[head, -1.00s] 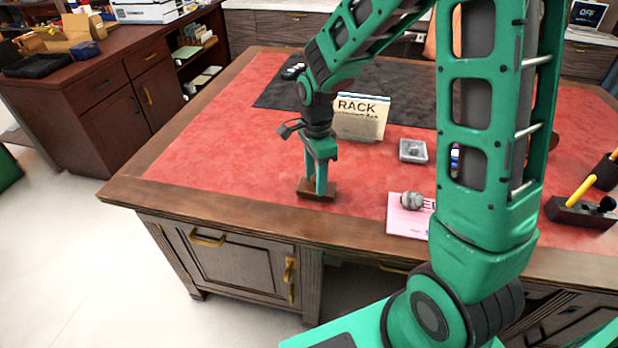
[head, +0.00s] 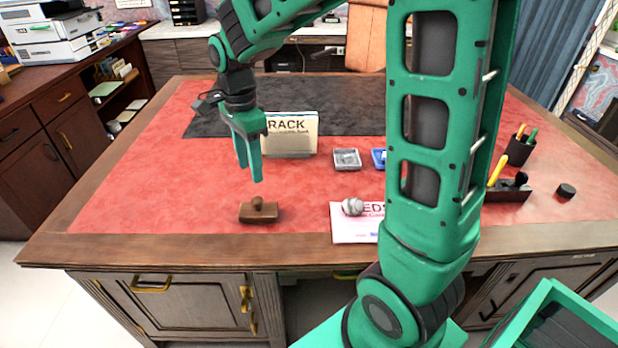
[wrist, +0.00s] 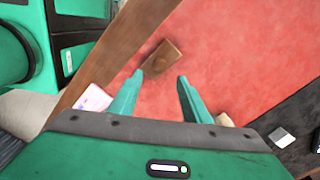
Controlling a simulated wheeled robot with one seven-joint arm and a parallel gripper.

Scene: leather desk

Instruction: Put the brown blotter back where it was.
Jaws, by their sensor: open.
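The brown blotter (head: 259,213) is a small brown block with a knob on top. It rests on the red leather desk top near the front edge, left of the pink-and-white paper. My gripper (head: 250,174) is open and empty, raised above the desk behind the blotter and apart from it. In the wrist view the blotter (wrist: 161,58) lies beyond the two spread fingertips (wrist: 160,78), with bare red leather around it.
A paper (head: 350,228) with a grey round object (head: 352,206) on it lies right of the blotter. A RACK card (head: 290,134), a grey tray (head: 346,159) and a dark pen holder (head: 508,192) stand farther back or right. The left leather is clear.

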